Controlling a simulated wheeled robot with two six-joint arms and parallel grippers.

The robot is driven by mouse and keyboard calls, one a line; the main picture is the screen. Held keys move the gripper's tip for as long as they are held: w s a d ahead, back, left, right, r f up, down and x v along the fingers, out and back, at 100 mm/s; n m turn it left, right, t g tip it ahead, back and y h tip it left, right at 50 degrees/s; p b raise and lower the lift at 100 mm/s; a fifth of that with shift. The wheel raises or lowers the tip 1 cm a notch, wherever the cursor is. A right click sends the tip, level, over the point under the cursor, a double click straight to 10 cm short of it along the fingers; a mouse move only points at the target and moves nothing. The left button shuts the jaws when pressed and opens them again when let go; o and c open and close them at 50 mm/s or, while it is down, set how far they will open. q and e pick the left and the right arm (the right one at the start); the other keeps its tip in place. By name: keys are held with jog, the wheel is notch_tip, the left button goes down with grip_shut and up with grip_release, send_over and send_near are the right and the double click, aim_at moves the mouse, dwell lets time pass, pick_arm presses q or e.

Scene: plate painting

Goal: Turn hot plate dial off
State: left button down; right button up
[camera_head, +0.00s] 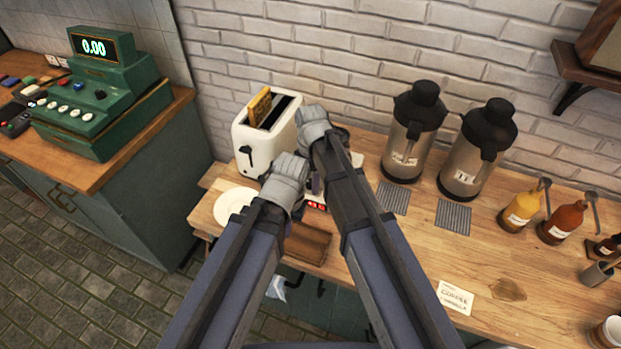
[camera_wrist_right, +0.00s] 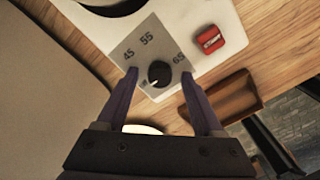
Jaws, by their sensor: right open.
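The hot plate is mostly hidden behind my arms in the head view; its red-lit front part (camera_head: 316,205) shows between them. In the right wrist view, its white body (camera_wrist_right: 228,18) carries a grey panel marked 45, 55 and 65. The black round dial (camera_wrist_right: 159,73) sits on that panel, with a light mark near its lower left edge. My right gripper (camera_wrist_right: 159,74) is open, its purple fingertips on either side of the dial; I cannot tell whether they touch it. My left arm's wrist (camera_head: 285,180) is beside the right arm; its fingers are hidden.
A red switch (camera_wrist_right: 210,40) is right of the dial panel. A wooden tray (camera_head: 308,243) and a white plate (camera_head: 235,206) lie at the counter's front. A white toaster (camera_head: 262,135) stands behind. Two flasks (camera_head: 412,135) are to the right. The counter's right-centre is fairly clear.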

aim_at(310, 182)
pick_arm(q)
jog(key=shift+r, duration=0.15)
pick_arm(e)
jog(key=shift+r, duration=0.15)
notch_tip(310, 182, up, 8)
jog(key=p, duration=0.7)
jog(key=shift+f+p, duration=0.2)
jog(key=shift+p, duration=0.2)
pick_arm(q)
notch_tip(310, 182, up, 8)
jog(key=shift+f, duration=0.25)
pick_arm(e)
jog(key=shift+d, duration=0.1)
